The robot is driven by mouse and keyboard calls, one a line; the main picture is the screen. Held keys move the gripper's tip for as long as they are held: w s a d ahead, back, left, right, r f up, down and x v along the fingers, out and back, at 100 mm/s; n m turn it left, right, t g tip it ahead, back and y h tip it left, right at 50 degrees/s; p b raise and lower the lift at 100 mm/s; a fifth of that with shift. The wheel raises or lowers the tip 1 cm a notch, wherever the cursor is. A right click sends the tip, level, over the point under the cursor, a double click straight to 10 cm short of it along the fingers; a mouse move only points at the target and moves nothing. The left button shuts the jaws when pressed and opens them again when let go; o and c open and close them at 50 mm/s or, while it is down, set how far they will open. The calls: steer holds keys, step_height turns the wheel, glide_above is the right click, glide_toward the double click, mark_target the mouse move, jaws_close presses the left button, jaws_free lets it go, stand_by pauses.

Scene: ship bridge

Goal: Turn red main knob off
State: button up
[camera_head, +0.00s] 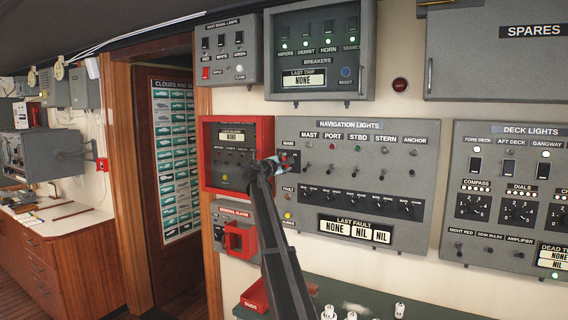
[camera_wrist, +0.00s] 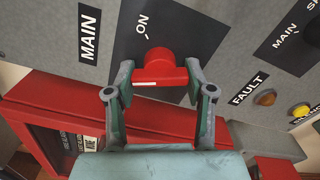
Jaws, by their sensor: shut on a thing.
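The red main knob (camera_wrist: 160,66) sits on a dark plate (camera_wrist: 205,30) on the navigation lights panel, beside a MAIN label (camera_wrist: 88,35). An ON mark (camera_wrist: 142,24) shows above the knob in the wrist view. A white line (camera_wrist: 146,84) lies on the left part of the knob's front. My gripper (camera_wrist: 160,78) has a finger on each side of the knob and is shut on it. In the head view my gripper (camera_head: 272,163) is at the panel's left edge and mostly hides the knob. Any OFF mark is hidden.
A red-framed box (camera_head: 210,160) stands close to the left of my gripper. Fault (camera_wrist: 265,98) and yellow (camera_wrist: 299,111) lamps are near it. The navigation lights panel (camera_head: 385,232) spreads right with small switches and dials. A green bench top (camera_head: 375,296) lies below.

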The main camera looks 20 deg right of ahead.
steer(key=shift+n+p, duration=0.75)
steer(key=shift+n, duration=1.55)
steer(key=o, duration=1.2)
steer(key=shift+d, duration=0.1)
steer(key=shift+c, duration=0.2)
steer(key=shift+s+f, duration=0.1)
steer(key=v, duration=1.2)
